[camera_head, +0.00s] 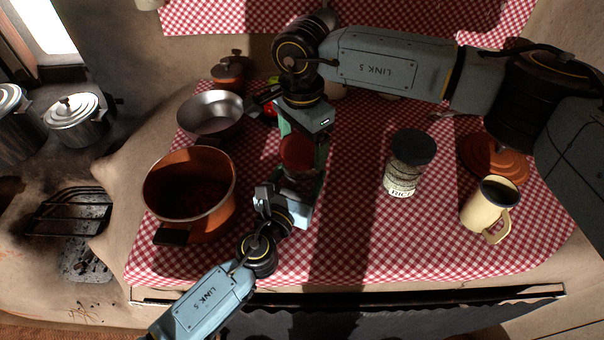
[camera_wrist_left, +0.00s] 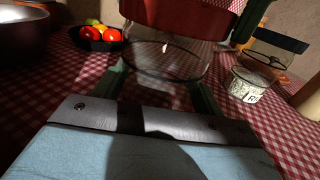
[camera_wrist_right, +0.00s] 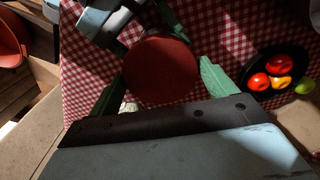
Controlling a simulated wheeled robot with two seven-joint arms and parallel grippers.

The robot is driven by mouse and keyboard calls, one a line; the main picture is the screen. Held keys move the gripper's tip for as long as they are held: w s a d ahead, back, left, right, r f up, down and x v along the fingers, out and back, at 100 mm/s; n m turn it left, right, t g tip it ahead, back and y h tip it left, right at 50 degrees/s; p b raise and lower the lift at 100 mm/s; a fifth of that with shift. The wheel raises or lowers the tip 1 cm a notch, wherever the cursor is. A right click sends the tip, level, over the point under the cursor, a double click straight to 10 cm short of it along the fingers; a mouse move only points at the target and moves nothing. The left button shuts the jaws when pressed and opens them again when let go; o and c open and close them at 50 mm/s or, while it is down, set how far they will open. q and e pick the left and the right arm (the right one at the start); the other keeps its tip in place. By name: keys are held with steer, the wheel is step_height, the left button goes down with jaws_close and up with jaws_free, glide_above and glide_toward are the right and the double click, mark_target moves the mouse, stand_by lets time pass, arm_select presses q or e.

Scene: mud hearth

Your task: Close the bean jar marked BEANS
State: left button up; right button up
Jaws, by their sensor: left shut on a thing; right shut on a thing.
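The bean jar (camera_head: 300,177) is clear glass and stands upright on the checked cloth; its marking is not readable. My left gripper (camera_head: 285,200) is shut around its glass body, which shows between green fingers in the left wrist view (camera_wrist_left: 165,62). The red lid (camera_head: 297,151) is over the jar's mouth, and it fills the middle of the right wrist view (camera_wrist_right: 160,70). My right gripper (camera_head: 303,138) reaches down from above and is shut on the lid. I cannot tell whether the lid sits fully on the rim.
The RICE jar (camera_head: 407,170) with a black lid stands to the right, near a cream mug (camera_head: 488,208) and an orange lid (camera_head: 490,155). An orange pot (camera_head: 190,190) and a metal pan (camera_head: 212,112) stand left. A dark bowl (camera_wrist_left: 95,42) holds tomatoes. Cloth is free between the jars.

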steer(key=m, duration=0.5)
steer(key=shift+m, duration=0.3)
steer(key=m, duration=0.3)
steer(key=shift+m, duration=0.3)
steer(key=m, duration=0.3)
steer(key=shift+m, duration=0.4)
steer(key=m, duration=0.3)
steer(key=shift+m, duration=0.3)
steer(key=o, duration=1)
steer(key=shift+c, duration=0.2)
step_height(320, 180, up, 12)
arm_select(q)
steer(key=o, duration=1.9)
